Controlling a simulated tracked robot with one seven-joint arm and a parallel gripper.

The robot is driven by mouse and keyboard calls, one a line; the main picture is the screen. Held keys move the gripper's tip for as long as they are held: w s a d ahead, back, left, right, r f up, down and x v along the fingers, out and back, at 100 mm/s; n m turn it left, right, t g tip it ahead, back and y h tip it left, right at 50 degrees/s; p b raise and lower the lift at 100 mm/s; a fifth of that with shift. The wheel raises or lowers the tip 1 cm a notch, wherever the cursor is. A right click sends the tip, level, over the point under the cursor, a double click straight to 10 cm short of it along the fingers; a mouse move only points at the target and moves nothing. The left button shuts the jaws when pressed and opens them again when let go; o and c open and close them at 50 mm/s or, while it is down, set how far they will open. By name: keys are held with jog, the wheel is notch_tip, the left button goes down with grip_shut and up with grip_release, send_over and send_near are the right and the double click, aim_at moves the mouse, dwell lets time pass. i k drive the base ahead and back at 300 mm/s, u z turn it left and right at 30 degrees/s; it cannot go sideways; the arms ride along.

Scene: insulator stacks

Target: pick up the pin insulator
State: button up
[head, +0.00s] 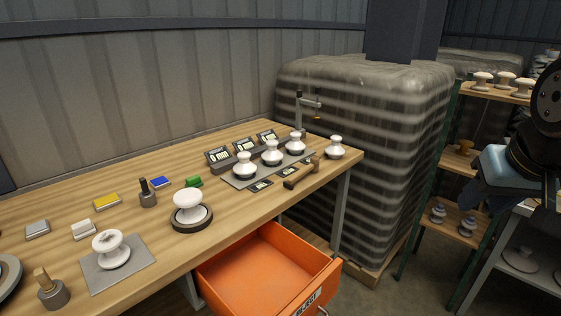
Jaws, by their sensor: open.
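Several white insulators stand on the wooden workbench, and I cannot tell which one is the pin insulator. One insulator (110,247) sits on a grey mat (133,272) at the front left. A larger one (189,206) sits on a dark round base (180,226) near the bench middle. Three stand in a row on a grey plate: a left one (244,164), a middle one (271,153) and a right one (296,144). Another (335,147) stands alone at the bench's right end. My gripper's fingertips do not show; only dark parts of my arm seem to be at the right edge.
An orange drawer (265,267) stands open below the bench's front edge. A hammer (302,173), small displays (218,156) and coloured blocks (106,201) lie on the bench. A wrapped pallet stack (375,130) stands behind it. Shelves with more insulators (482,80) stand at right.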

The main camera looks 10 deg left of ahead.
aim_at(244, 168)
jog(key=u, duration=2.05)
jog(key=i, duration=0.1)
jog(key=z, duration=3.25)
jog(key=k, duration=1.75)
jog(key=u, duration=1.9)
jog(key=i, duration=1.2)
